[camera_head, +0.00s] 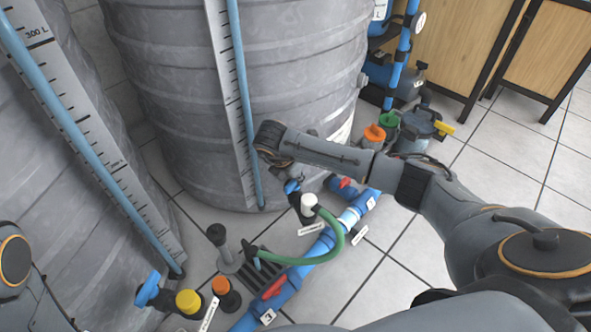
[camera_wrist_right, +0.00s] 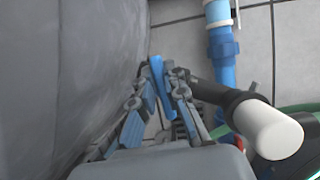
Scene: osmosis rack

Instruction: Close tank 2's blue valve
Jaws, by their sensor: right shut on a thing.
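A blue valve handle (camera_head: 291,187) sits low in front of the middle grey tank (camera_head: 300,60). My right gripper (camera_head: 286,178) reaches down to it beside the tank wall; its fingers are partly hidden by the wrist. In the right wrist view the blue handle (camera_wrist_right: 160,85) stands between the two fingers of my right gripper (camera_wrist_right: 163,95), which are shut on it. A second blue valve handle (camera_head: 148,289) is at the foot of the left grey tank (camera_head: 70,100). Part of my left arm shows at the left edge; its gripper is out of view.
A white-capped fitting (camera_head: 309,201) with a green hose (camera_head: 338,238) stands close to the right gripper. A blue pipe (camera_head: 318,248) with red valve handles (camera_head: 272,287) runs along the floor. Orange (camera_head: 374,133) and green (camera_head: 389,119) caps stand beyond the forearm. Tiled floor at right is clear.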

